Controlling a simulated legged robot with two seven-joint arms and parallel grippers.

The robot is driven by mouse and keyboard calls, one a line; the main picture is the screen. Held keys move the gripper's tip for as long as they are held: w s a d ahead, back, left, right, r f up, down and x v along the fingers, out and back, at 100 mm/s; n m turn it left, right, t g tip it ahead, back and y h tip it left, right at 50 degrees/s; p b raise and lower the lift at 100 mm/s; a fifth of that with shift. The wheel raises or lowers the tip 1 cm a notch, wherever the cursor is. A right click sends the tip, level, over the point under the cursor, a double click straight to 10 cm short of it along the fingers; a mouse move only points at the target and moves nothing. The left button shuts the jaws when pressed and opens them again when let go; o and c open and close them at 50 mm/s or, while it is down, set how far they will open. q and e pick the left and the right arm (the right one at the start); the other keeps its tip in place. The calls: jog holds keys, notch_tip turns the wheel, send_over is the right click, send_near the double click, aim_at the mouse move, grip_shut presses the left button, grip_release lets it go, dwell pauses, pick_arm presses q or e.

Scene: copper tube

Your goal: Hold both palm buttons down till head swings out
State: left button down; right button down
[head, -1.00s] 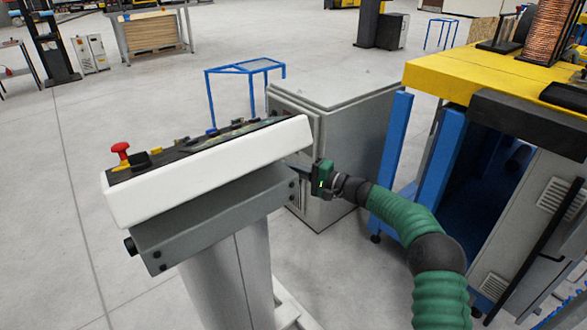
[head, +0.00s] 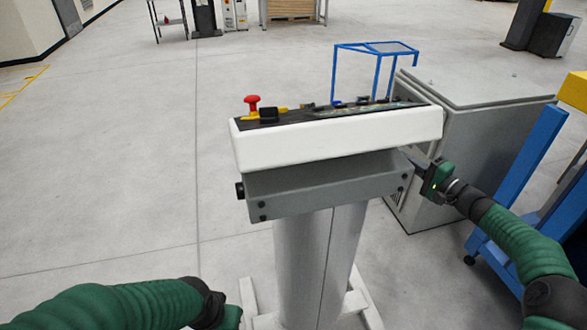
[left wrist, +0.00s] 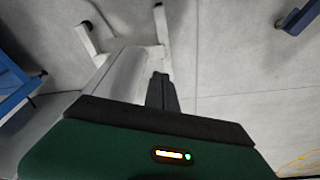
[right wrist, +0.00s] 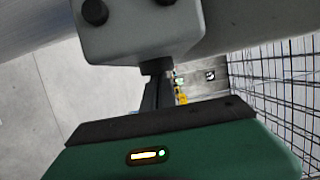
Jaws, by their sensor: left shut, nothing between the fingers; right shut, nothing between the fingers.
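A control console (head: 340,138) with a white front and a grey box (head: 325,185) beneath stands on a grey column. A black palm button (head: 240,190) sticks out of the box's left end. My right gripper (head: 412,160) is shut at the box's right end. In the right wrist view its shut fingers (right wrist: 152,92) reach up to a black palm button (right wrist: 156,66); I cannot tell if they touch. My left gripper is mostly cut off at the head view's bottom edge. In the left wrist view its shut fingers (left wrist: 160,88) point past the column, low and clear of the button.
A red mushroom button (head: 252,103) stands on the console top. A grey cabinet (head: 475,130) and a blue frame (head: 520,180) stand close on the right. The column's white foot (head: 360,305) spreads below. The floor left of the console is open.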

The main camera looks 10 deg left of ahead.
pick_arm(q)
jog(key=w+a+r+m+t, duration=0.3)
jog(key=w+r+m, duration=0.1)
jog(key=w, duration=0.4)
jog(key=w+a+r+m+t, duration=0.3)
jog(key=w+a+m+t, duration=0.1)
jog(key=w, duration=0.4)
jog(key=w+a+r+m+t, duration=0.3)
jog(key=w+r, duration=0.1)
jog(key=w, duration=0.4)
jog(key=d+r+m+h, duration=0.6)
jog(key=m+h, duration=0.5)
jog(key=m, duration=0.4)
jog(key=shift+s+d+r+t+h, duration=0.15)
jog(key=shift+t+h, duration=0.25)
jog(key=shift+d, duration=0.1)
